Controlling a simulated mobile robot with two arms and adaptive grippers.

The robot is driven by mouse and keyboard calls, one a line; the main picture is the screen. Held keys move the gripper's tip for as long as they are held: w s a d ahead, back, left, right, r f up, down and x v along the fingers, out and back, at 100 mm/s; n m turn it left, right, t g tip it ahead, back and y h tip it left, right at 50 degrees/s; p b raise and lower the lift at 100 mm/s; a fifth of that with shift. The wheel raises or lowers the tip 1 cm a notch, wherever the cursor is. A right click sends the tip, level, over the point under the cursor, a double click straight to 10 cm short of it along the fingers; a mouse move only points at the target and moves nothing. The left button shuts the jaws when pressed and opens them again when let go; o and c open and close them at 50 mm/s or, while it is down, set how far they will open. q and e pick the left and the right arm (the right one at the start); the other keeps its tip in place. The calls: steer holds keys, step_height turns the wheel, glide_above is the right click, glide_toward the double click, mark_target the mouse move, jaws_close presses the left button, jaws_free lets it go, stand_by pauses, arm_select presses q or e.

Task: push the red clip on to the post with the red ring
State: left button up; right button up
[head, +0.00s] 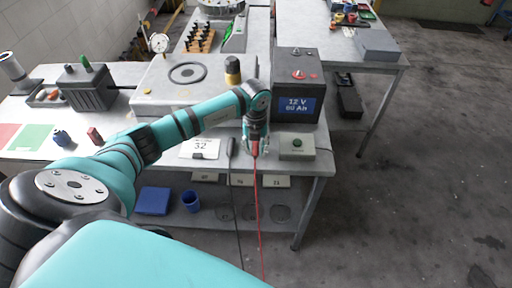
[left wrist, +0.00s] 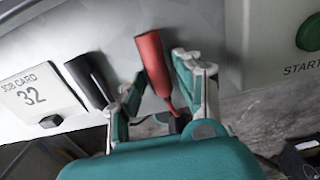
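The red clip (left wrist: 152,58) lies at the front edge of the bench, and its red cable (head: 259,210) hangs down to the floor. My left gripper (head: 254,147) is down over the clip; in the left wrist view its two fingers (left wrist: 158,78) stand apart on either side of the clip, and I see no firm grip. The black battery (head: 297,88) stands behind and to the right, with a blue 12 V label. The post with the red ring (head: 299,75) is on its top, near the front. My right gripper is not in view.
A black clip (head: 231,147) lies left of the red one, beside the job card (head: 205,148). A grey box with a green start button (head: 297,146) stands close on the right.

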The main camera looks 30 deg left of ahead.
mark_target(255, 148)
arm_select(q)
jaws_close()
steer(key=shift+r+p, duration=2.55)
steer(key=shift+r, duration=0.95)
